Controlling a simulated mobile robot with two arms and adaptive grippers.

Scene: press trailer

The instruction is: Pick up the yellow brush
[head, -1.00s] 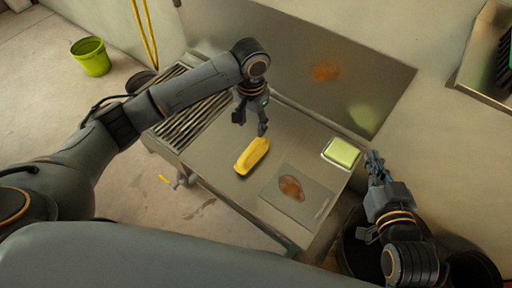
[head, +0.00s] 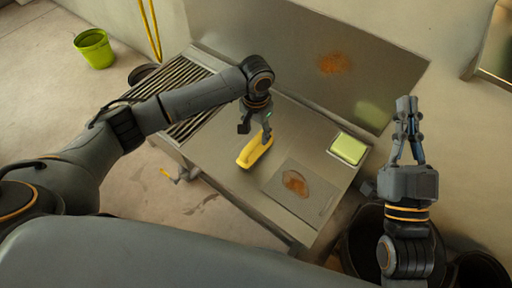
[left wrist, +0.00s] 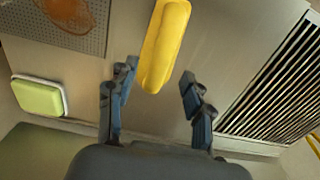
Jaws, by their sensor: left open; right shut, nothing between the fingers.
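The yellow brush (head: 256,150) lies on the metal table. In the left wrist view the brush (left wrist: 165,45) extends from the top edge down to between the finger tips. My left gripper (head: 255,126) is open above the brush's far end, its fingers (left wrist: 158,80) on either side of it and not closed on it. Whether the fingers are level with the brush is hard to tell. My right gripper (head: 407,104) is shut and empty, raised to the right of the table.
The metal table (head: 285,125) also holds a green sponge in a white dish (head: 348,148) and a perforated plate with a brown stain (head: 296,184). A slatted grille (head: 188,92) is at its left. A metal back panel (head: 300,50) stands behind. A green bucket (head: 95,48) is on the floor.

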